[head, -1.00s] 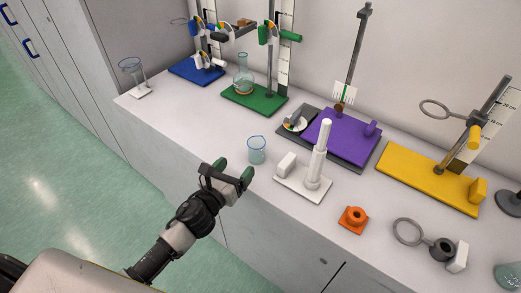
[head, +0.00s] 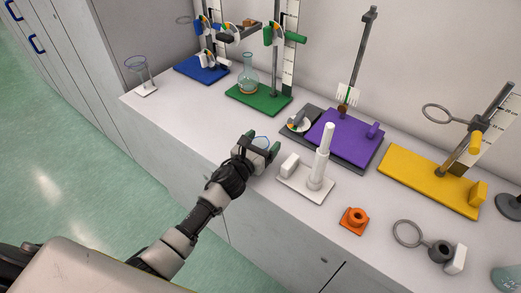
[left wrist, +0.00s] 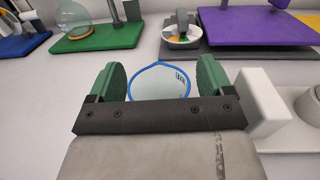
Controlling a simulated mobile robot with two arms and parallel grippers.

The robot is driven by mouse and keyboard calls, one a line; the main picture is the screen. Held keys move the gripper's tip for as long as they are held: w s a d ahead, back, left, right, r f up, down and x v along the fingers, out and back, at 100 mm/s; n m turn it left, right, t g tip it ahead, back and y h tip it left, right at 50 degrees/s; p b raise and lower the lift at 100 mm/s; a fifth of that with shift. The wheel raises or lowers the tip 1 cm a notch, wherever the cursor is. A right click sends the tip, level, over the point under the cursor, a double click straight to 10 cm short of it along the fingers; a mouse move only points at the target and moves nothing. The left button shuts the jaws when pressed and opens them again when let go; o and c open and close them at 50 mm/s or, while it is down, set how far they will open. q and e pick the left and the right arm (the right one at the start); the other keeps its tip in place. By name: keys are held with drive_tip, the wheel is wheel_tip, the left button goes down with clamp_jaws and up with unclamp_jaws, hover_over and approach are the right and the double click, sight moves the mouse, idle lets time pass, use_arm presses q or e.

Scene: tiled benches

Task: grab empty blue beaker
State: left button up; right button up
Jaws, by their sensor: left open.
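The blue-rimmed clear beaker (left wrist: 160,82) stands on the bench in the left wrist view, between the two green fingers of my left gripper (left wrist: 160,90). The fingers are open, with a gap visible on each side of the rim. The gripper's dark crossbar hides the beaker's near lower part. In the head view my left gripper (head: 262,150) is over the bench, around the beaker (head: 261,142), which is mostly hidden. My right gripper is not in view.
A white stand (head: 315,182) with a block is close right of the gripper. Behind are a purple stand (head: 342,138) and a green stand (head: 262,100) holding a flask (head: 248,75). An orange piece (head: 354,219) and a yellow stand (head: 425,178) are farther right.

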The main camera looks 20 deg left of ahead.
use_arm(q)
drive_tip(key=shift+w, duration=0.2)
drive_tip(key=shift+s, duration=0.1)
drive_tip(key=c, duration=1)
